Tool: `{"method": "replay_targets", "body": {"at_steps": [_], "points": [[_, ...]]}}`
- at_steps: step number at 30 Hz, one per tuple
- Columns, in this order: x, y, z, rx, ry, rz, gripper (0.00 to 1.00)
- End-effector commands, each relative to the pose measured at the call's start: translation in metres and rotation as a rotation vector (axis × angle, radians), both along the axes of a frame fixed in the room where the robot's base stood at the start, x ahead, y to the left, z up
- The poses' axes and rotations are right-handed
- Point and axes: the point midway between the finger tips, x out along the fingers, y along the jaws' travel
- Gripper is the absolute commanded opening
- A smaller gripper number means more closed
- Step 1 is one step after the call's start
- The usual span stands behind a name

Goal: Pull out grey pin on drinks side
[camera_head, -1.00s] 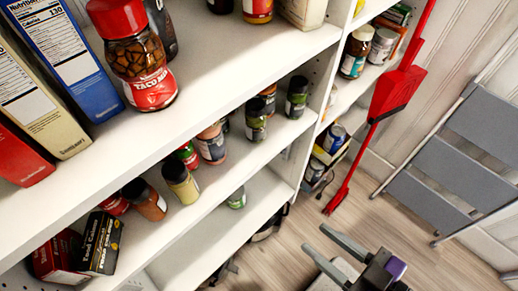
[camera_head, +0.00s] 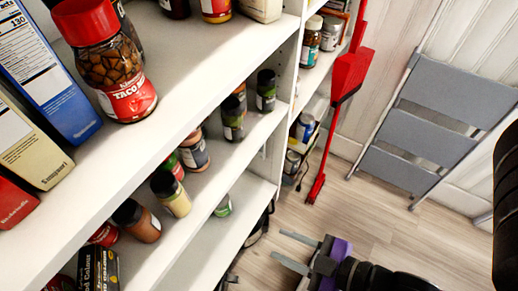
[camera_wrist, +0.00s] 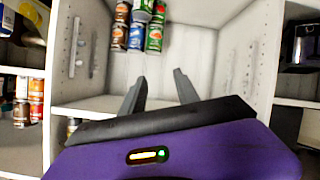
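In the wrist view, small grey fittings that look like shelf pins (camera_wrist: 75,33) sit along the hole rows of the left side wall of a white cubby. The right wall (camera_wrist: 248,65) has similar marks, too blurred to tell apart. In the head view, my gripper (camera_head: 278,245) is low, over the floor and right of the shelving. I cannot tell which pin is meant.
White shelves (camera_head: 225,60) with jars, boxes and a red-lidded coffee jar (camera_head: 105,62) fill the left. A red long-handled tool (camera_head: 345,80) leans at the shelf end. A grey step stool (camera_head: 420,130) stands against the wall. Wood floor (camera_head: 350,215) is open between.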

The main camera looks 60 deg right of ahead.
Motion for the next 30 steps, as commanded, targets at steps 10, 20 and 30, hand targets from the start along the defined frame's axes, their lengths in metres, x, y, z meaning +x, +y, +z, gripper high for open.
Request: {"method": "replay_targets", "body": {"at_steps": [10, 20, 30], "points": [[0.074, -0.063, -0.192, -0.885, 0.396, 0.263, 0.37], [0.167, -0.143, -0.221, -1.617, 0.901, 0.305, 0.37], [0.227, -0.15, -0.137, -1.941, 1.511, 0.149, 0.37]]}}
